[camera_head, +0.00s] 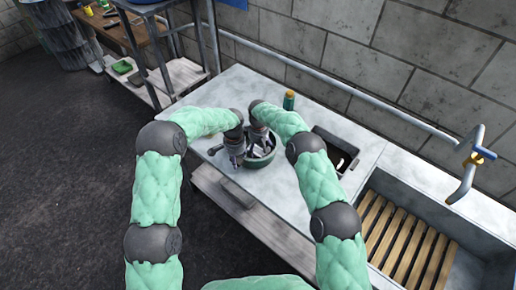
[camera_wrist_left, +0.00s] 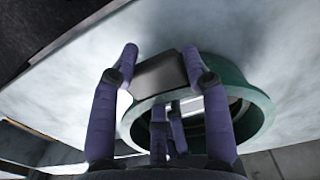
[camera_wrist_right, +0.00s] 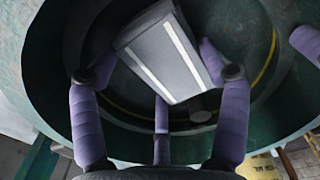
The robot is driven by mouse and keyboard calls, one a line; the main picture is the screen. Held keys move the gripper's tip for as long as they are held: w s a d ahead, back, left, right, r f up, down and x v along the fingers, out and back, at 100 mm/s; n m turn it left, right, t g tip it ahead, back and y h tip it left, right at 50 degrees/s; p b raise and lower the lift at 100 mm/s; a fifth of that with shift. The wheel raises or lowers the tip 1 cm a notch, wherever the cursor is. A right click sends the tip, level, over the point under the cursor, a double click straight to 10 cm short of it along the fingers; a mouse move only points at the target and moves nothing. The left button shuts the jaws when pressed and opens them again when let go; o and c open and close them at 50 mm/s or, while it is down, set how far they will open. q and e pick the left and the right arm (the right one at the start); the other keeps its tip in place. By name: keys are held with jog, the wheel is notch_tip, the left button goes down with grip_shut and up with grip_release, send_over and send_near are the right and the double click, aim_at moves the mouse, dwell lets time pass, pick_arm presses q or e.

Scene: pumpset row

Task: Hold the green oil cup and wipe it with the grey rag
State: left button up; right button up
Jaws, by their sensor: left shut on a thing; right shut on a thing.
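The green oil cup (camera_head: 264,163) is a wide, round, open vessel on the pale worktop. Its green wall (camera_wrist_left: 259,90) and dark inside with a yellow line (camera_wrist_right: 265,70) show in the wrist views. My left gripper (camera_head: 235,158) is at the cup's left side, shut on a dark grey flat part (camera_wrist_left: 160,75) at its rim, seemingly a tab of the cup. My right gripper (camera_head: 261,140) is over the cup's opening, shut on the grey rag (camera_wrist_right: 168,52), a folded piece with white stripes, inside the cup. Whether the rag touches the inner wall is unclear.
A green bottle-like container (camera_head: 289,100) stands behind the cup near the wall pipe (camera_head: 300,66). A sink with wooden slats (camera_head: 405,245) and a tap (camera_head: 470,170) lie further right. The worktop's left end is bare.

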jog(key=shift+w+a, duration=0.45)
jog(key=shift+a, duration=0.1)
jog(key=shift+d, duration=0.1)
jog(key=shift+s+d, duration=0.8)
jog(key=shift+s+d, duration=0.2)
jog(key=shift+s, duration=0.05)
jog(key=shift+w+a, duration=0.8)
jog(key=shift+a, duration=0.05)
